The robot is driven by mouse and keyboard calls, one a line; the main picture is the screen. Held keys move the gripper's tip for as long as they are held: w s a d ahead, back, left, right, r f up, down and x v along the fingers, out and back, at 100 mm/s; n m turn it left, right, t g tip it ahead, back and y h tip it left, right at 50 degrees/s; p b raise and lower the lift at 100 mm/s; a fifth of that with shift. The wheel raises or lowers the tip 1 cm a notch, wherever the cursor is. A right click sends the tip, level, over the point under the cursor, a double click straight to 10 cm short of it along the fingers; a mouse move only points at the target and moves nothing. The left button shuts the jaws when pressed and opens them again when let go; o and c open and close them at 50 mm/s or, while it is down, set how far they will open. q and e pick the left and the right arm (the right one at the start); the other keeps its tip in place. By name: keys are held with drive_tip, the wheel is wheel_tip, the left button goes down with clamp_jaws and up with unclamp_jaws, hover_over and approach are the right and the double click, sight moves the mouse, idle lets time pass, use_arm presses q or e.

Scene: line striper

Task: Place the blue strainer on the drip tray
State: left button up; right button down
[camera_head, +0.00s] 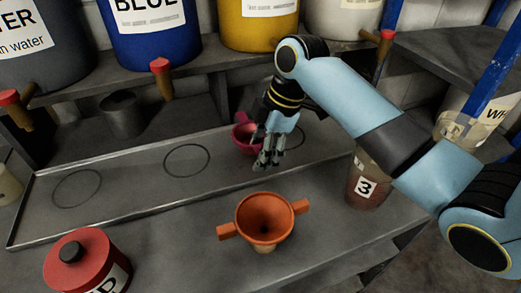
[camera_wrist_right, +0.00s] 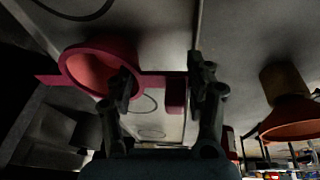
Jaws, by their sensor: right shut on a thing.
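No blue strainer shows in either view. A pink strainer (camera_head: 243,140) is at the drip tray (camera_head: 125,170), partly behind my right gripper (camera_head: 266,160). In the right wrist view its bowl (camera_wrist_right: 98,68) is to the left, with a handle (camera_wrist_right: 175,92) between the fingers. My right gripper is shut on this handle. I cannot tell whether the strainer touches the tray. The grey tray has marked circles, two of them bare at left and centre. My left gripper is not in view.
An orange strainer (camera_head: 265,217) stands in front of the tray. A red lidded container (camera_head: 88,265) is at front left, and a container marked 3 (camera_head: 366,183) at right. Blue (camera_head: 158,40) and yellow (camera_head: 257,32) barrels with taps stand on the shelf behind.

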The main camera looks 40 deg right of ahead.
drive_tip(key=shift+f, duration=0.4)
drive_tip(key=shift+c, duration=2.4)
unclamp_jaws()
drive_tip(key=v, duration=1.2)
